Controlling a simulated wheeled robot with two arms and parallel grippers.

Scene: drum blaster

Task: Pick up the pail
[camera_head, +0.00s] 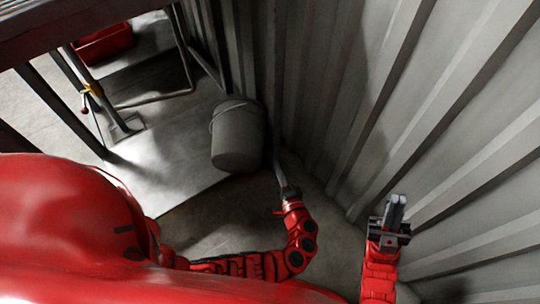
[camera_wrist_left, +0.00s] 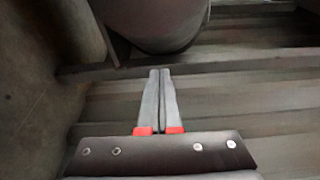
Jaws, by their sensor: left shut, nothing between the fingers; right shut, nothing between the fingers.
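The grey pail (camera_head: 238,138) stands upright on the floor close to the corrugated wall, with a thin handle along its rim. My left gripper (camera_head: 279,166) is shut and empty, just to the right of the pail, between it and the wall. In the left wrist view the rounded lower part of the pail (camera_wrist_left: 155,22) shows at the top, beyond the tips of the shut fingers (camera_wrist_left: 160,75). They look apart from the pail. My right gripper (camera_head: 397,203) is shut and empty, further right in front of the wall.
The corrugated metal wall (camera_head: 340,80) closes off the right side and back. A metal-legged frame (camera_head: 185,50) stands at upper left, with a red box (camera_head: 103,45) behind it. Floor left of the pail (camera_head: 165,140) is clear.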

